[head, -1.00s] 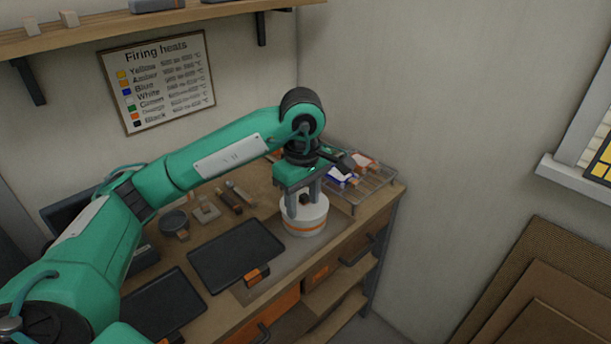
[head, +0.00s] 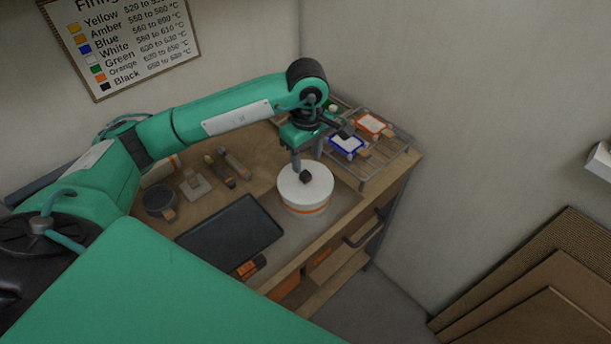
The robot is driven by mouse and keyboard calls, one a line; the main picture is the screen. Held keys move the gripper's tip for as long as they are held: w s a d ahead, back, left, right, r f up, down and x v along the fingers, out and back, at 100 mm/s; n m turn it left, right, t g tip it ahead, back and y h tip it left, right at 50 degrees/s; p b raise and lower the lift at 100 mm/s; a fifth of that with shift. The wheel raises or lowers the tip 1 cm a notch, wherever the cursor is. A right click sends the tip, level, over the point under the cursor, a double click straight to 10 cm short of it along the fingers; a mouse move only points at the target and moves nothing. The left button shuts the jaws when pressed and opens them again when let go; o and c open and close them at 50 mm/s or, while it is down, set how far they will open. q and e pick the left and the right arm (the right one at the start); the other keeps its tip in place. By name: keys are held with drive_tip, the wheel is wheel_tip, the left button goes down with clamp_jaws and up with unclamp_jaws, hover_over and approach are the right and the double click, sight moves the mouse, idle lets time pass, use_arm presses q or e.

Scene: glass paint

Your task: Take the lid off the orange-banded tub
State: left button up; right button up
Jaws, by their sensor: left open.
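The orange-banded tub (head: 306,211) is a white round tub with an orange stripe, standing on the bench near its front right. Its white lid (head: 290,187) sits on top, with a small dark knob (head: 306,177) in the middle. My left gripper (head: 307,164) is open and empty, pointing down just behind the knob as seen from here. Its fingers are spread to either side; whether their tips touch the lid I cannot tell. My right gripper is not in view.
A wire rack (head: 374,170) with small blue- and orange-edged items stands close right of the tub. A dark tray (head: 230,236) lies to the left, with a dark round dish (head: 159,202) and small tools (head: 224,170) behind. Brown boards (head: 530,285) lean at the right.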

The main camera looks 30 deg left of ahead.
sight(306, 173)
use_arm(q)
drive_tip(key=shift+f, duration=0.35)
drive_tip(key=shift+a+f+p, duration=0.1)
drive_tip(key=shift+f+p, duration=0.2)
drive_tip(key=shift+p, duration=0.2)
drive_tip(key=f+p, duration=0.2)
drive_tip(key=f, duration=0.1)
drive_tip(key=shift+w+a+f, duration=0.1)
drive_tip(key=shift+a, duration=0.1)
drive_tip(key=shift+f, duration=0.65)
drive_tip(key=shift+c, duration=0.7)
clamp_jaws()
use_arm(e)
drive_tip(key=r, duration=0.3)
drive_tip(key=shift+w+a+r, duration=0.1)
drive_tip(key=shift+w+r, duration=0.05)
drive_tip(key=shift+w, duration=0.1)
